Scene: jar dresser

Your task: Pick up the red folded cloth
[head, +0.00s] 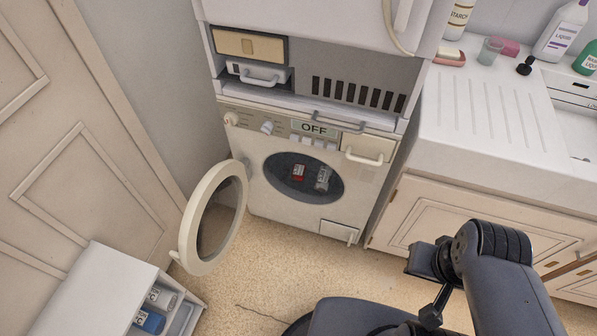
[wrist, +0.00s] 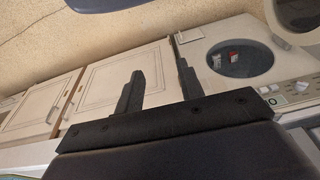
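A small red item with some white on it, which I take for the red folded cloth (head: 298,172), lies inside the drum of the front-loading washing machine (head: 285,215). A grey-white folded item (head: 322,178) lies to its right. The red item also shows, small, in the wrist view (wrist: 233,56). The round door (head: 212,218) is swung open to the left. My gripper (wrist: 157,62) is open, with its two dark fingers apart and nothing between them. It is outside the machine, well away from the red item. In the head view my arm is at the lower right.
Cream cupboards (head: 440,215) and a white worktop (head: 490,110) with bottles are on the right. The speckled floor (head: 265,265) before the machine is mostly clear. The open door sticks out at left.

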